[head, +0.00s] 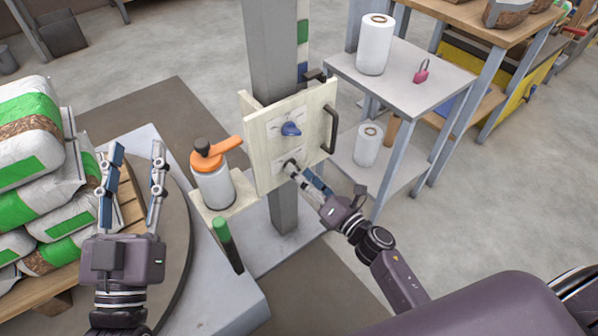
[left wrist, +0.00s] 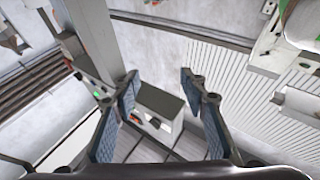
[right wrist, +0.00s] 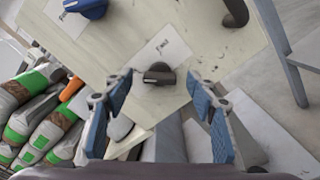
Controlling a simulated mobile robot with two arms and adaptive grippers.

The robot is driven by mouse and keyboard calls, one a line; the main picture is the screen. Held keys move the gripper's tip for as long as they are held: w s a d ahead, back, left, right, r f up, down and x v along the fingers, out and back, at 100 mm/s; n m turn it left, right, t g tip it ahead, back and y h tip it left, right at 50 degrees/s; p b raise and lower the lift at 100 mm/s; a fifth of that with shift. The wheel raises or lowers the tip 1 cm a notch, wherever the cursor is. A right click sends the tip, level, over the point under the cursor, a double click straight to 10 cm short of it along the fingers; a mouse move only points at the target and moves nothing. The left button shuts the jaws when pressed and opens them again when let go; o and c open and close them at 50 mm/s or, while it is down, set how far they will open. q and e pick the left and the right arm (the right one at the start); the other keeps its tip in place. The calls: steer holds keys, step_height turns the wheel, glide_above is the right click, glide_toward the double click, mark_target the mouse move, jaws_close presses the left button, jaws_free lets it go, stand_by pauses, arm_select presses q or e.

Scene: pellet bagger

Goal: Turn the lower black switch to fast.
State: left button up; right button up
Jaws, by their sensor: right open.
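The lower black switch (right wrist: 159,74) sits on a pale label plate on the cream control panel (right wrist: 130,45) in the right wrist view. Its label text is too small to read surely. In the head view my right gripper (head: 292,168) is at the lower part of the panel (head: 262,140) and partly covers the black switch. In the right wrist view my right gripper (right wrist: 162,90) is open, its fingers on either side of the switch, with gaps to it. A blue switch (head: 291,129) is above it. My left gripper (head: 135,150) is open and empty, left of the panel.
A black handle (head: 331,128) is on the panel's right edge. A grey canister with an orange lever (head: 216,147) stands left of the panel, near a green-topped post (head: 222,229). Stacked bags (head: 28,140) are at the left. A shelf with white rolls (head: 375,45) stands behind right.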

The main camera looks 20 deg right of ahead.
arm_select(q)
steer(key=shift+s+r+t, duration=0.2)
steer(key=shift+r+t, duration=0.1)
steer(key=shift+r, duration=0.2)
arm_select(e)
steer(key=shift+x, duration=0.8)
